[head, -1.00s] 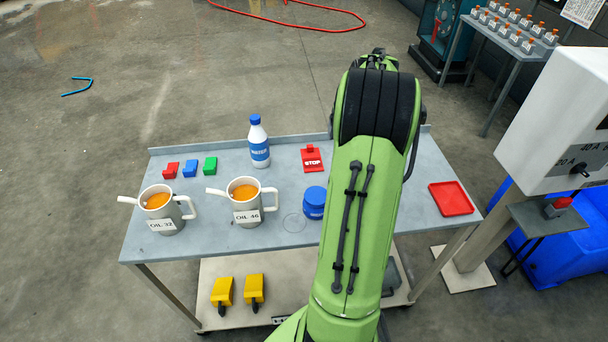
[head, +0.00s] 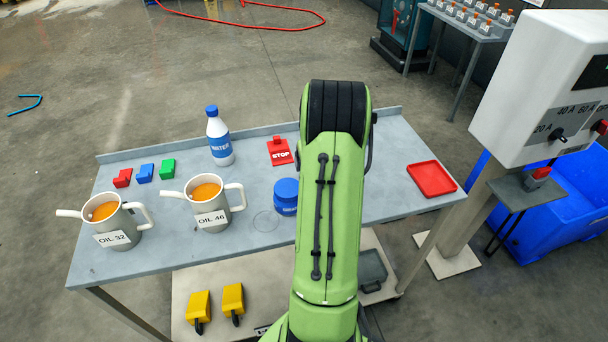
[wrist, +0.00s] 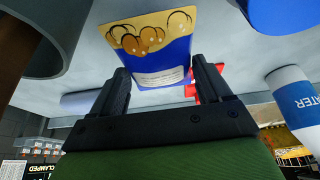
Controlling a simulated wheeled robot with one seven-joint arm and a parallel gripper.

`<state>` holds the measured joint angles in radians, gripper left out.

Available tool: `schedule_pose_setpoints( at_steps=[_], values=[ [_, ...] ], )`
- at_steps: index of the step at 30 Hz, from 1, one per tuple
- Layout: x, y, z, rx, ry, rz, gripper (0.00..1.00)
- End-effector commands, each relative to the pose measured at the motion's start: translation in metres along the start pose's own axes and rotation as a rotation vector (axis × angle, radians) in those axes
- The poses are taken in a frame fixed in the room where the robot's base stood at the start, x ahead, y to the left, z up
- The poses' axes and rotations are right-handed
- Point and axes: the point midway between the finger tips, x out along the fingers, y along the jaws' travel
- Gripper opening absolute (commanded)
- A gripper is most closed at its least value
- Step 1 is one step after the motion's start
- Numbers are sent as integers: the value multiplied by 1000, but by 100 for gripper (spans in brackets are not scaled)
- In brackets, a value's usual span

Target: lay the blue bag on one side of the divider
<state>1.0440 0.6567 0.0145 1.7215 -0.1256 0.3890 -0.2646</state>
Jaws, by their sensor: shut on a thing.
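In the wrist view, the blue bag (wrist: 155,53), with a yellow end showing round brown food shapes and a white text label, is between the fingers of my gripper (wrist: 160,70). My gripper is shut on the bag. In the head view, my green arm hides both the gripper and the bag. I cannot make out a divider in either view.
On the grey table (head: 345,203) stand a water bottle (head: 219,138), a blue tub (head: 286,194), two oil jugs (head: 116,232) (head: 209,207), small coloured blocks (head: 145,173), a STOP sign (head: 280,152) and a red tray (head: 431,180). A control box (head: 545,90) stands right.

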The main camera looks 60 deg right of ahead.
Motion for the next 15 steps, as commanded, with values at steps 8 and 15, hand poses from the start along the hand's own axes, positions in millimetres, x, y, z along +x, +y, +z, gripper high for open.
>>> schedule_pose_setpoints(
  at_steps=[8,15],
  values=[
    [36,0,15,0,0,0,48],
    [37,0,15,0,1,1,48]
  ],
)
